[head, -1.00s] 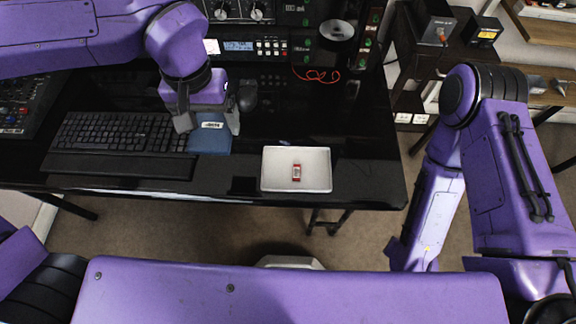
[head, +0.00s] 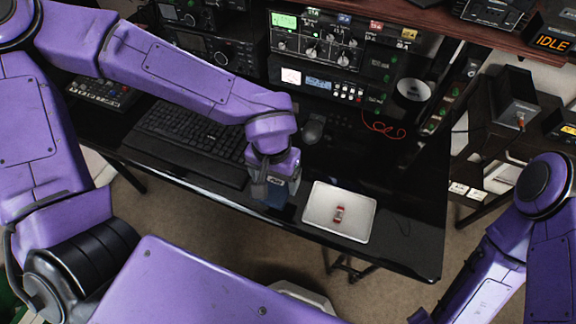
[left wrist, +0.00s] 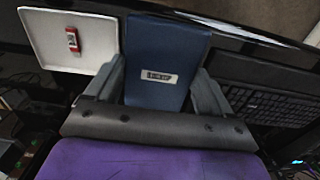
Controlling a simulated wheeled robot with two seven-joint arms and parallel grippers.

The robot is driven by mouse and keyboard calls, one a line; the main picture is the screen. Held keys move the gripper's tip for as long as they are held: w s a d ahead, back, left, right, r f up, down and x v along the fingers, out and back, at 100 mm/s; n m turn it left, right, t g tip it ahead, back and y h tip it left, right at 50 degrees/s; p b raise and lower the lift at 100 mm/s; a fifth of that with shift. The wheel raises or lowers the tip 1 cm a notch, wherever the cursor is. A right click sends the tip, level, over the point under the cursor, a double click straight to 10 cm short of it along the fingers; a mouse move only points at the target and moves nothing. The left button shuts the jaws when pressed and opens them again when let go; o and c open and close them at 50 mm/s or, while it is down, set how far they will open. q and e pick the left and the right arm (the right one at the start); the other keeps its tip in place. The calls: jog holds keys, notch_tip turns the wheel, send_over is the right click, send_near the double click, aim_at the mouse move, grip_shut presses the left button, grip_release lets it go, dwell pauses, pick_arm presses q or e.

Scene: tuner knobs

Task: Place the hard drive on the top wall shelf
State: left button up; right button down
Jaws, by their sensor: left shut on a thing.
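The hard drive looks to be the dark blue box (head: 272,196) with a small label, at the front edge of the black desk. My left gripper (head: 276,188) is shut on it from above. In the left wrist view the blue box (left wrist: 165,50) sits between the two grey fingers (left wrist: 165,90), its label (left wrist: 158,77) facing the camera. I cannot tell whether it touches the desk. A reddish-brown shelf (head: 440,25) crosses the top right of the head view; I cannot tell whether it is the top wall shelf. My right gripper is out of view.
A white tray (head: 318,226) holding a small red-and-white item (head: 339,214) lies just right of the box. A keyboard (head: 190,134) is to its left, a mouse (head: 312,130) behind. Radio equipment (head: 315,45) fills the back. An "IDLE" display (head: 553,42) stands at top right.

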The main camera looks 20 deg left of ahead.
pick_arm(q)
jog(key=w+f, duration=0.6)
jog(key=shift+d+f, duration=0.1)
jog(key=f, duration=0.3)
jog(key=shift+w+f+b, duration=0.25)
jog(key=shift+w+b, duration=0.05)
jog(key=shift+w, duration=0.05)
jog(key=shift+f, duration=0.2)
jog(key=shift+f, duration=0.15)
jog(key=o, duration=1.1)
